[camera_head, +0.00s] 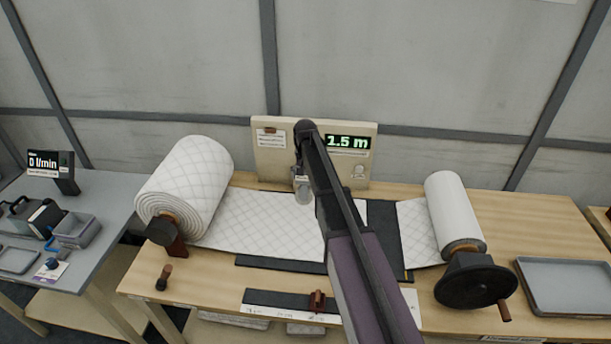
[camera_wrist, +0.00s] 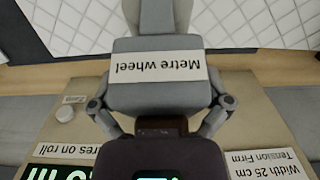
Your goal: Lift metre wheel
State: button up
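The metre wheel (camera_head: 303,192) is a grey piece hanging just below the end of my arm, in front of the cream panel and over the quilted wadding strip (camera_head: 262,222). Whether it touches the strip I cannot tell. In the wrist view, its grey block with an upside-down "Metre wheel" label (camera_wrist: 158,75) fills the space between my fingers. My gripper (camera_wrist: 160,85) has one finger at each side of the block, close to or against it; I cannot tell whether they press on it. In the head view, my arm hides part of the strip.
The cream panel (camera_head: 270,160) behind carries a display (camera_head: 348,142) reading 1.5 m. A large wadding roll (camera_head: 190,180) stands left, a smaller roll (camera_head: 455,205) with a dark handwheel (camera_head: 475,287) right. A grey tray (camera_head: 565,285) lies far right. A brown handle (camera_head: 317,301) is in front.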

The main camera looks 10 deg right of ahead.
jog(key=r+p, duration=0.8)
jog(key=p, duration=0.1)
jog(key=r+p, duration=0.4)
jog(key=r, duration=0.1)
jog(key=shift+s, duration=0.4)
jog(key=s+f+n+b, duration=0.2)
jog(key=s+f+b, duration=1.4)
jog(key=s, duration=0.4)
jog(key=shift+f+n, duration=0.3)
jog(key=shift+f, duration=0.05)
dwell(0.5)
jog(key=s+n, duration=0.1)
jog(key=s, duration=0.7)
jog(key=shift+s, duration=0.15)
